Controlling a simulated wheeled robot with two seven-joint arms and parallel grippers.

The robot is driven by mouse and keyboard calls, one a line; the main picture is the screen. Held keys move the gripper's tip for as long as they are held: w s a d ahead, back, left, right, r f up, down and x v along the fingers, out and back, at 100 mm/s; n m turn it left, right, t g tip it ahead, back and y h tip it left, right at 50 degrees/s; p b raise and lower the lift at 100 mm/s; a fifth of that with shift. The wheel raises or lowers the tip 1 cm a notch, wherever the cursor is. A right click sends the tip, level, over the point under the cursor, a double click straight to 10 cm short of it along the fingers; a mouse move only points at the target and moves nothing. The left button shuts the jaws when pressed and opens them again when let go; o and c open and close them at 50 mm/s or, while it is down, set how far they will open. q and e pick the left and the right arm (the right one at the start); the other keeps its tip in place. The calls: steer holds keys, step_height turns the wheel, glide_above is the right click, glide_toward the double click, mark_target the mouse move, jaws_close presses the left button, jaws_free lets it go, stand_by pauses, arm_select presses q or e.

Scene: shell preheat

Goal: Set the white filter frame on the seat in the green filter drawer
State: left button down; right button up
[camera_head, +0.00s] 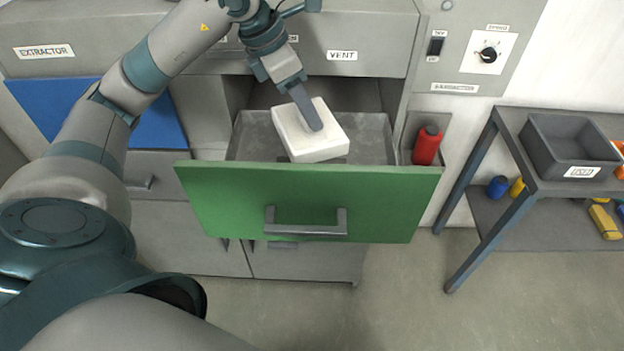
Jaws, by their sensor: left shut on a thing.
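The white filter frame (302,143) is a thick square block, held tilted over the open green filter drawer (310,190). My left gripper (313,122) comes down from above and is shut on the white filter frame. The drawer is pulled out, with a green front, a grey handle and a grey inside (375,140). The frame and the drawer front hide part of the drawer floor, and I cannot make out the seat. I cannot tell whether the frame touches the drawer. My right gripper is not in view.
A red bottle (427,145) stands in a niche right of the drawer. A blue panel (150,122) lies at the left. The extractor cabinet (120,45) overhangs the drawer's back. A grey bin labelled USED (545,160) stands on a side table at the right. Floor in front is clear.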

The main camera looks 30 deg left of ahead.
mark_target(306, 135)
arm_select(q)
steer(key=shift+w+f, duration=0.1)
steer(key=shift+f, duration=0.85)
steer(key=shift+w+f+b, duration=0.1)
steer(key=shift+f+b, duration=0.3)
steer(key=shift+f, duration=0.1)
steer(key=shift+f+p, duration=0.75)
steer(key=shift+f, duration=2.15)
